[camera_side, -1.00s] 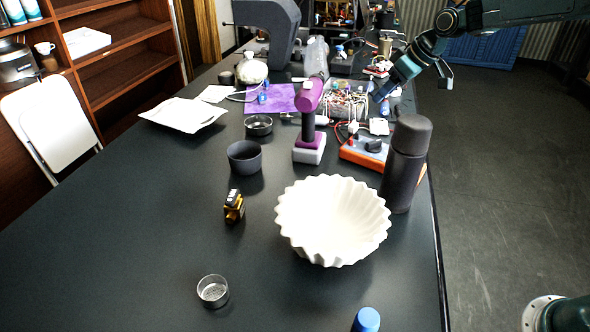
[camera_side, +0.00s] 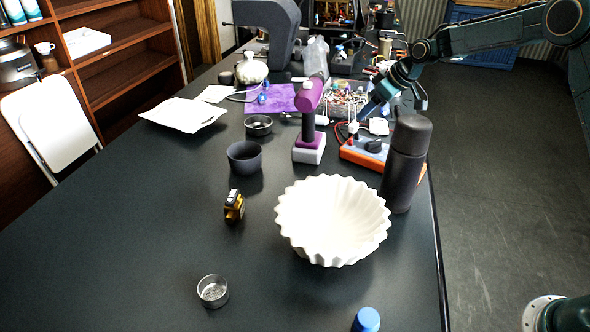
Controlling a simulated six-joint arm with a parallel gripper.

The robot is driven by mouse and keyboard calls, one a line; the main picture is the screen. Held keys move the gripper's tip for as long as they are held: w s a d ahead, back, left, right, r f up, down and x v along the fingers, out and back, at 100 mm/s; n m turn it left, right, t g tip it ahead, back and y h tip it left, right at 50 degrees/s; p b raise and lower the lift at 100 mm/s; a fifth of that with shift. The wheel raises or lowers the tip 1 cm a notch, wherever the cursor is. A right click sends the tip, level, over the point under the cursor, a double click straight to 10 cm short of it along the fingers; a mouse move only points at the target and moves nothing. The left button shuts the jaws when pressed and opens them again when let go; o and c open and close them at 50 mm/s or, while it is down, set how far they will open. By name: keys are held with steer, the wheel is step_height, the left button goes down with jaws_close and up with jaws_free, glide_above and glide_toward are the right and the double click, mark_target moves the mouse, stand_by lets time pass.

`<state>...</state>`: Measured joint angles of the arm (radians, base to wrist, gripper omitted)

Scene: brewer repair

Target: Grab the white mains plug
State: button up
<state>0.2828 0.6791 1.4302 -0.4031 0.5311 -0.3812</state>
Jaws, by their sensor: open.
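An orange and grey power strip (camera_side: 366,156) lies near the table's right edge, with a black plug (camera_side: 373,146) on it. At its far end is a small white plug-like piece (camera_side: 353,127), and beside that a larger white block (camera_side: 379,126). I cannot tell for sure which of the two is the mains plug. My gripper (camera_side: 370,108) comes in from the upper right, open, its tip pointing down and left just above these white pieces. It looks empty and apart from them. The fingers are small and partly blend together.
A tall dark flask (camera_side: 406,165) stands close in front of the strip on the right. A purple drill (camera_side: 309,120) stands upright to the left. A tangle of wires (camera_side: 345,100) lies behind. A white fluted bowl (camera_side: 333,220) is nearer; the left front table is mostly clear.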

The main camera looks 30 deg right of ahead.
mark_target(354, 124)
steer(key=shift+x, duration=1.5)
steer(key=shift+w+f, duration=0.1)
steer(key=shift+x, duration=2.5)
steer(key=c, duration=1.1)
steer(key=shift+o, duration=0.2)
step_height(354, 124, up, 20)
